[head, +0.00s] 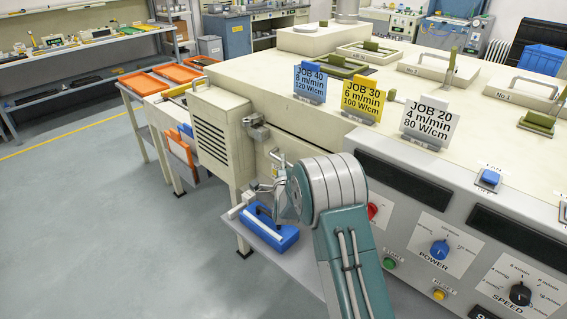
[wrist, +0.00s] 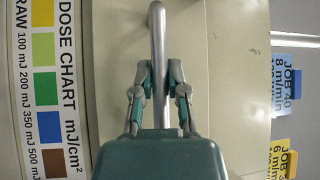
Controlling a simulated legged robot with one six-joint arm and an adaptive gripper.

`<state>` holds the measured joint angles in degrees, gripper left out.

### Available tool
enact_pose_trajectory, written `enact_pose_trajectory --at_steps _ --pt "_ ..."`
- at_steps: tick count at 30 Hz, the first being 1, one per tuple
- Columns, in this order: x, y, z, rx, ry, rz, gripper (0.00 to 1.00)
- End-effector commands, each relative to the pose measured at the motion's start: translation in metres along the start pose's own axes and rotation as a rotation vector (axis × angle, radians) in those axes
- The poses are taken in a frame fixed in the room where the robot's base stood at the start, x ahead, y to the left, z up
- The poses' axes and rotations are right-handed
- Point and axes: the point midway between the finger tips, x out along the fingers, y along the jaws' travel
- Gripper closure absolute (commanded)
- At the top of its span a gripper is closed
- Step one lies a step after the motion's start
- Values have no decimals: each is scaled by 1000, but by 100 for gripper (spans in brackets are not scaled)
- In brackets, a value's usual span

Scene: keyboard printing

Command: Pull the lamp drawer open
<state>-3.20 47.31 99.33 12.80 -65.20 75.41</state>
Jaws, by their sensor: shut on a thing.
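The lamp drawer's cream front (wrist: 225,85) fills the middle of the wrist view. Its grey bar handle (wrist: 157,35) runs up the picture between my gripper's two fingers (wrist: 158,93). My gripper is shut on the handle. In the head view my gripper (head: 265,187) is at the side of the cream machine, partly hidden by my wrist. Part of the handle (head: 275,155) shows above it. I cannot tell whether the drawer stands out from the machine.
A blue block-like object (head: 270,230) lies on a shelf below my gripper. A dose chart (wrist: 60,90) is left of the handle. Job cards (head: 362,98) stand on the machine top. A metal latch (head: 256,128) sticks out nearby. The floor (head: 130,220) at left is clear.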

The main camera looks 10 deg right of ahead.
Motion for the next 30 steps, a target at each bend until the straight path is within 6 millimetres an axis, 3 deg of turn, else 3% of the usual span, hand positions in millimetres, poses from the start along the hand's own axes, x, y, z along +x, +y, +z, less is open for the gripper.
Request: enact_pose_trajectory --at_steps 8,21,30 --pt "-21 -2 21 0 -5 9 100" --pt "-86 -18 86 -3 -7 13 100" --pt "-111 -24 110 -4 -5 14 100"
